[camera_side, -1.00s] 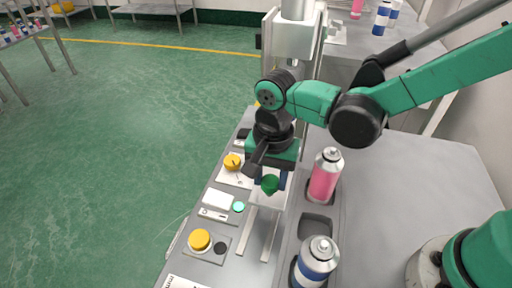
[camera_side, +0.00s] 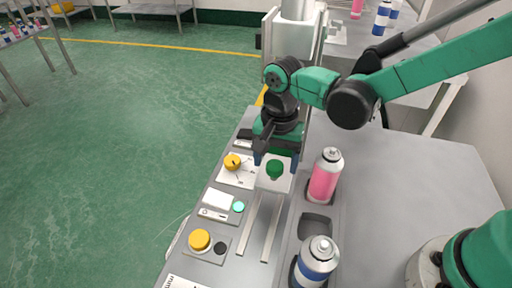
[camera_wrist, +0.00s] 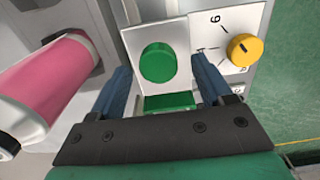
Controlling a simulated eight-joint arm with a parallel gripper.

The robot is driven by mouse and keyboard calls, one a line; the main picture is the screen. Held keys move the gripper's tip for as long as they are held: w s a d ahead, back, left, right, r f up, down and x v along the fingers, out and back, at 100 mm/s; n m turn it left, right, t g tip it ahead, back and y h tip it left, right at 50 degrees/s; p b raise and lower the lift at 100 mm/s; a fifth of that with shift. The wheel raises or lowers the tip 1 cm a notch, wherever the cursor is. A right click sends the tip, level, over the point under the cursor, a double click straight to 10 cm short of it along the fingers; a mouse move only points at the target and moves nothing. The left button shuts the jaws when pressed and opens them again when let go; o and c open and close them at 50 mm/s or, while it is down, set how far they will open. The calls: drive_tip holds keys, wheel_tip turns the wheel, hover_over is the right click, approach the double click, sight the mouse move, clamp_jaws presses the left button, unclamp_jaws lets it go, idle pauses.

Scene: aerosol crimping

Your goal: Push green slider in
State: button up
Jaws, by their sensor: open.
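The green slider is a white plate (camera_side: 272,185) with a round green knob (camera_side: 274,167), on two metal rails (camera_side: 262,225). In the wrist view the knob (camera_wrist: 158,62) and the plate (camera_wrist: 178,36) lie ahead of my palm. My gripper (camera_side: 276,172) is open, its blue fingers apart on the two sides of the knob. In the wrist view the fingers of my gripper (camera_wrist: 161,64) show gaps to the knob. Whether any part of my gripper touches the plate is not clear. The slider sits near the far end of the rails, in front of the press column.
A pink can (camera_side: 324,176) stands in a holder right of the slider, close to my gripper. A blue-and-white can (camera_side: 316,262) stands nearer. A yellow dial (camera_side: 232,161) and a yellow button (camera_side: 200,240) are on the left of the panel.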

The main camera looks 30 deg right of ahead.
drive_tip(key=shift+r, duration=2.8)
drive_tip(key=shift+d+r, duration=0.15)
drive_tip(key=s+d+r+n+t, duration=0.1)
drive_tip(key=s+d+n+t, duration=0.1)
drive_tip(key=d, duration=0.4)
drive_tip(key=s+d+r+n+t, duration=0.2)
drive_tip(key=s+d+n+t, duration=0.1)
drive_tip(key=d+n+t, duration=0.2)
drive_tip(key=shift+s+d+r+n, duration=0.2)
drive_tip(key=shift+s+d+n, duration=0.15)
drive_tip(key=shift+d+n, duration=0.5)
